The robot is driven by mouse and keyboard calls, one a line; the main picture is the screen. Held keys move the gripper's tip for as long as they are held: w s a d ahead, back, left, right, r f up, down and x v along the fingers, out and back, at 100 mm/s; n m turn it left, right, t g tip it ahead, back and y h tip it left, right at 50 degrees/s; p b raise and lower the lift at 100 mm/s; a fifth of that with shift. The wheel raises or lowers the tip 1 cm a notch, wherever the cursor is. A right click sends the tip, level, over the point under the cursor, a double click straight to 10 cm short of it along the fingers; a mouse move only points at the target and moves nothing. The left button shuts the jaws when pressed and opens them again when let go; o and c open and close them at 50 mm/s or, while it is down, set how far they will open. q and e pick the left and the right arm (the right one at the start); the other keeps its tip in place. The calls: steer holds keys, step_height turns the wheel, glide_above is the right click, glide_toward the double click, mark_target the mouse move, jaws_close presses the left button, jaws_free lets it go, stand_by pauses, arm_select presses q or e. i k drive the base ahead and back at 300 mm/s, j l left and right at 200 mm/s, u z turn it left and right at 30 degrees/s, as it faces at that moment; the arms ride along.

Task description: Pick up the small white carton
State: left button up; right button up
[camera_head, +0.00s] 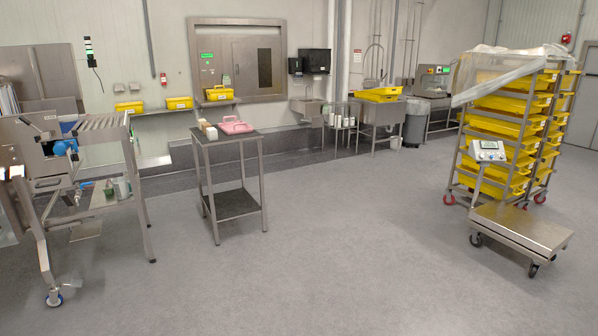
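Small pale boxes stand at the left end of a small steel table (246,135) left of the middle. The nearer one (211,132) looks whitish to tan, and another (204,124) stands right behind it. They are too small to tell which is the white carton. A pink case-like object (234,126) lies on the same table to their right. Neither of my grippers is in view.
A steel machine (110,122) on legs stands at the left. A rack of yellow trays (510,125) and a wheeled platform scale (521,226) stand at the right. Yellow boxes (179,103) sit on a wall shelf. The grey floor (340,240) in front is clear.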

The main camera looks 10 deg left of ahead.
mark_target(211, 136)
steer(key=i+j+u, duration=0.3)
steer(key=i, duration=0.3)
steer(key=i+j+u, duration=0.3)
steer(key=i, duration=0.35)
steer(key=i+u, duration=0.3)
steer(key=i, duration=0.3)
